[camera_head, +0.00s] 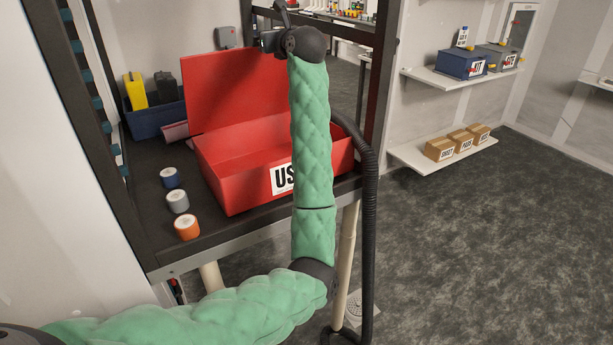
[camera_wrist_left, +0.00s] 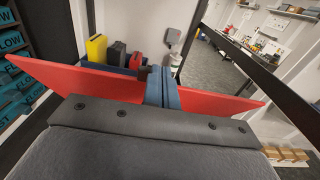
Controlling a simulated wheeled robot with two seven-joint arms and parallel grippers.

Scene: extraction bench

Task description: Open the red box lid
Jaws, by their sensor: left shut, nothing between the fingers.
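The red box (camera_head: 236,182) stands on a dark bench shelf with a white "US" label, partly covered by my arm, on its front. Its red lid (camera_head: 225,92) is raised at the back, standing steeply up, and the inside of the box shows. My green left arm crosses in front of the box. My left gripper (camera_head: 270,41) is above the box near the lid's upper right. In the left wrist view its fingers (camera_wrist_left: 164,88) are shut and empty, in front of the lid (camera_wrist_left: 90,86), which spans the view. I cannot tell whether they touch it.
Blue, grey and orange rolls (camera_head: 177,200) stand left of the box. A blue bin (camera_head: 155,119) with yellow and black items is behind them. A dark upright post (camera_head: 378,75) and black hose (camera_head: 368,220) are close to the right. Wall shelves with boxes are farther right.

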